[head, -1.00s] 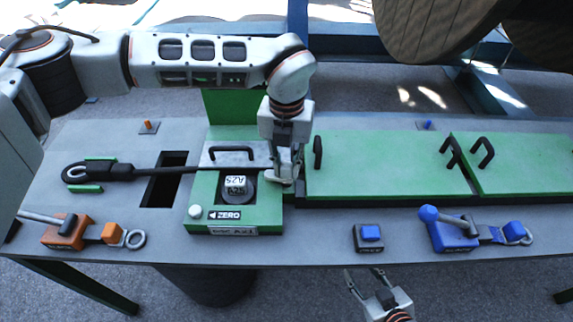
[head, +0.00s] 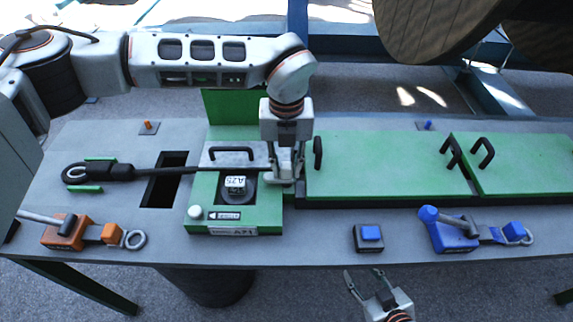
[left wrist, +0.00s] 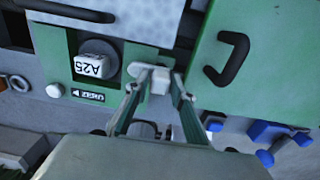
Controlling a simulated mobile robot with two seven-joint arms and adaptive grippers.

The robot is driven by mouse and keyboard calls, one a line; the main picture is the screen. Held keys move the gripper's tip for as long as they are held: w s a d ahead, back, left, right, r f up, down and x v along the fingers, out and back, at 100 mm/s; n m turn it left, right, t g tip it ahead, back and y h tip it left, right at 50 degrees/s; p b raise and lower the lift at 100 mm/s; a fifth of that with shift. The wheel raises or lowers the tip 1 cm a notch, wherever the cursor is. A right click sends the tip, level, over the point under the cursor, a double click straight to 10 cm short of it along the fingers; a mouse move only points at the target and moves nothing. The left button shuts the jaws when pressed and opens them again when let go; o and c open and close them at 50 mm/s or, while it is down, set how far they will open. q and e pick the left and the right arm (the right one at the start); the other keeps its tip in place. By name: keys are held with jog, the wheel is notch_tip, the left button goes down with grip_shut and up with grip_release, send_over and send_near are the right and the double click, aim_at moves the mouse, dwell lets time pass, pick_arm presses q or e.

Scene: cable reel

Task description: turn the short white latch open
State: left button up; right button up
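The short white latch (left wrist: 160,80) shows in the left wrist view as a small white block at the right edge of the green dial housing, beside the large green lid. My left gripper (left wrist: 159,79) points down at it, with one fingertip on each side, and appears closed on it. In the head view my left gripper (head: 286,181) is between the housing (head: 267,216) and the lid (head: 380,165); its fingers largely hide the latch there. My right gripper (head: 363,278) is in front of the table's front edge, fingers apart and empty.
A dial marked A25 (head: 236,184) and a white knob (head: 195,212) are on the housing. A black handle (head: 318,152) stands close right of my left gripper. An orange clamp (head: 68,231), a blue clamp (head: 450,232) and a blue-topped block (head: 369,237) lie along the front.

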aim_at(286, 166)
pick_arm(q)
jog(key=shift+o, duration=0.6)
jog(key=shift+r, duration=0.15)
notch_tip(286, 166, up, 12)
jog(key=shift+s+f, duration=0.1)
jog(key=shift+f, duration=0.1)
dwell(0.4)
